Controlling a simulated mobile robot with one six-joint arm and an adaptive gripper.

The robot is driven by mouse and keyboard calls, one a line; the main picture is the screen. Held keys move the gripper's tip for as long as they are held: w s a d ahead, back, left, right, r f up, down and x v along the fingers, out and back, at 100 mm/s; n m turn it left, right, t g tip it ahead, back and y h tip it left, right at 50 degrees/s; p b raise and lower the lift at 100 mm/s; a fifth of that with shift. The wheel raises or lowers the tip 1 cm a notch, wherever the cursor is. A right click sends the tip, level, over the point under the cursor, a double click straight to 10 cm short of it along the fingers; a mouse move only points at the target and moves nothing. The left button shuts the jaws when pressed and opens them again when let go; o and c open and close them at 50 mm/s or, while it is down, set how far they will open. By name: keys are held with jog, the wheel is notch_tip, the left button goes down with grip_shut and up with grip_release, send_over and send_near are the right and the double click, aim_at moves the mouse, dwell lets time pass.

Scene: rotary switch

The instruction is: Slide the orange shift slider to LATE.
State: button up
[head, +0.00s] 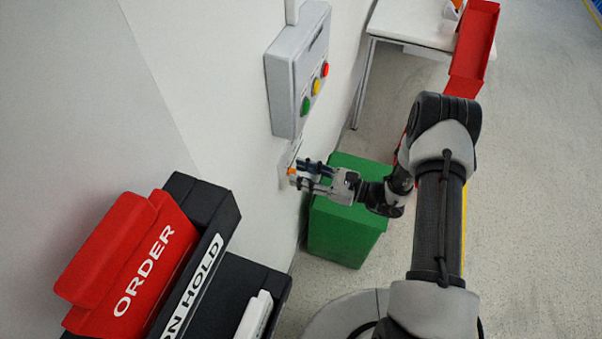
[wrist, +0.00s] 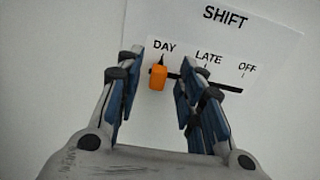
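The orange shift slider (wrist: 157,77) sits at the DAY mark, at the left end of its dark slot (wrist: 222,86). The white SHIFT panel (wrist: 255,40) carries the marks DAY, LATE and OFF from left to right. My gripper (wrist: 161,84) is open, with one finger to the left of the slider and the other to its right, below LATE. Gaps show on both sides of the slider, so neither finger appears to touch it. In the head view my gripper (head: 300,175) is at the wall, and the orange slider (head: 291,171) shows small by the fingertips.
A grey box with green, yellow and red buttons (head: 298,75) is on the wall above the panel. A green bin (head: 345,225) stands below my gripper. Red and black bins (head: 130,265) are at the lower left. A table and red tray (head: 473,50) are farther back.

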jog(key=shift+w+a, duration=0.1)
jog(key=shift+a, duration=0.2)
jog(key=shift+c, duration=0.4)
grip_shut()
